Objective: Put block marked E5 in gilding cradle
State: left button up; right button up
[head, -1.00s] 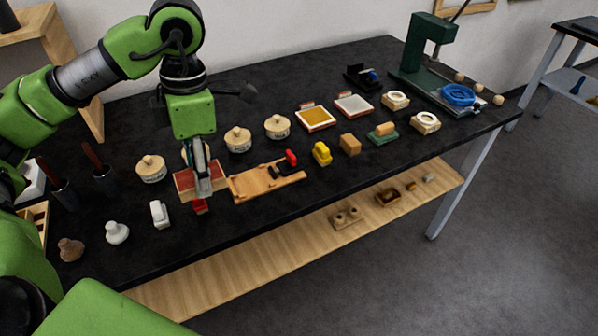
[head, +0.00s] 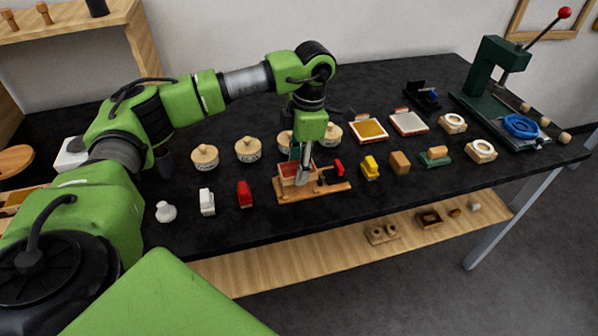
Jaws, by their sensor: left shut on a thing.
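My left gripper (head: 304,160) points down and is shut on a wooden block with a red top (head: 286,172). Any E5 marking on it is too small to read. The gilding cradle (head: 322,190), a wooden board with a dark clamp and a red handle, lies near the table's front edge. The held block is over the left part of the cradle. I cannot tell whether it rests on the cradle or hangs just above it. The fingers partly hide the block. My right gripper is not in view.
Lidded pots (head: 248,149) stand behind the cradle. A red item (head: 245,194) and a white item (head: 207,202) stand to its left. A yellow item (head: 370,168) and a tan block (head: 400,162) are on its right. A green press (head: 492,75) stands at the far right.

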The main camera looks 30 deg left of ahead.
pick_arm(q)
notch_tip(320, 180, down, 3)
jog(key=shift+w+f+p, duration=0.1)
jog(key=shift+w+p, duration=0.05)
jog(key=shift+p, duration=0.5)
jog(key=shift+f, duration=0.15)
jog(key=shift+f, duration=0.1)
jog(key=shift+f, duration=0.15)
jog(key=o, duration=1.2)
